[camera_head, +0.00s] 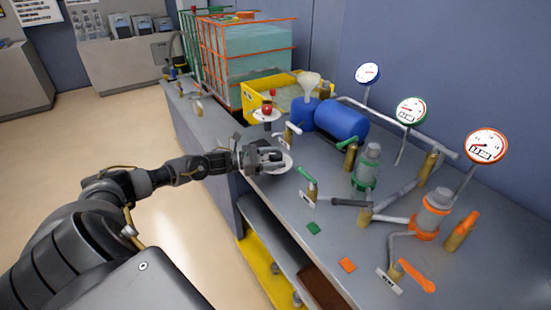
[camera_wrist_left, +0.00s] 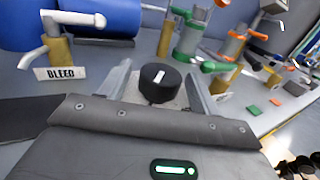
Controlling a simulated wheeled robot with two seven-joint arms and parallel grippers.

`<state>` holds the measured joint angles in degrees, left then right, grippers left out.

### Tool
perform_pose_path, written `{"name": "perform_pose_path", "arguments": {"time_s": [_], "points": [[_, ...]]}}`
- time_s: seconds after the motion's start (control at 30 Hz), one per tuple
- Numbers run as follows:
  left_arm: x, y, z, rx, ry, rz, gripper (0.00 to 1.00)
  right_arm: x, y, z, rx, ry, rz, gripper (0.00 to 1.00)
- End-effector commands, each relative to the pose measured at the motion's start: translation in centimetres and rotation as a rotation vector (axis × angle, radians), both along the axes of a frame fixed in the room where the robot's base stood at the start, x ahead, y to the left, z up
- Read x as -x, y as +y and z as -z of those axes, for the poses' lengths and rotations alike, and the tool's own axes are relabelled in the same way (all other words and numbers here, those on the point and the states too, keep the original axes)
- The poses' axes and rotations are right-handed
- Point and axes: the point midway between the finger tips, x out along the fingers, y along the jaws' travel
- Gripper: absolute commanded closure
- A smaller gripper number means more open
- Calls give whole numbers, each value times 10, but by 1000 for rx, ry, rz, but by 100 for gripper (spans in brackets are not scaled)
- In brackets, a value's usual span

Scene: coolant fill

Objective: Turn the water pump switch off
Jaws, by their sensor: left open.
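A black round knob (camera_wrist_left: 160,83) with a white mark stands on a pale plate in the left wrist view; I take it to be the water pump switch. Its white mark slants to the upper right. My left gripper (camera_wrist_left: 160,76) is open, with one finger on each side of the knob; contact cannot be told. In the head view my left gripper (camera_head: 272,160) is low over a pale round plate (camera_head: 285,165) at the bench's front edge and hides the knob. My right gripper is not in view.
A BLEED valve (camera_wrist_left: 58,45) stands left of the knob in the wrist view. On the bench (camera_head: 275,205) are a red button (camera_head: 267,109), a blue tank (camera_head: 342,120), a green-handled valve (camera_head: 308,180), orange-marked pipework and gauges (camera_head: 411,111). A yellow tray (camera_head: 250,97) stands behind.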

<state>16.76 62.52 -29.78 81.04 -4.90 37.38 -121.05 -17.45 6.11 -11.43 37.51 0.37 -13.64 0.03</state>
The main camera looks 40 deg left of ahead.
Motion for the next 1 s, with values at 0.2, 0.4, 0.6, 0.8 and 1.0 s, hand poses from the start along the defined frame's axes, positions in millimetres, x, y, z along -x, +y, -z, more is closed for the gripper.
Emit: {"name": "perform_pose_path", "arguments": {"time_s": [0.2, 0.4, 0.6, 0.8, 1.0], "points": [[-2, -2, 0, 0, 1, 0, 37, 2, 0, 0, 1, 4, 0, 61], [-2, -2, 0, 1, 1, -1, 48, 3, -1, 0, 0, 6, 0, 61], [-2, -2, 0, 1, 1, -1, 74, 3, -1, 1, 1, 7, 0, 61], [-2, -2, 0, 1, 1, -5, 82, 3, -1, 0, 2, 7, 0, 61], [-1, -2, -2, 1, 1, -55, 82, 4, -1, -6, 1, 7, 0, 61]]}}
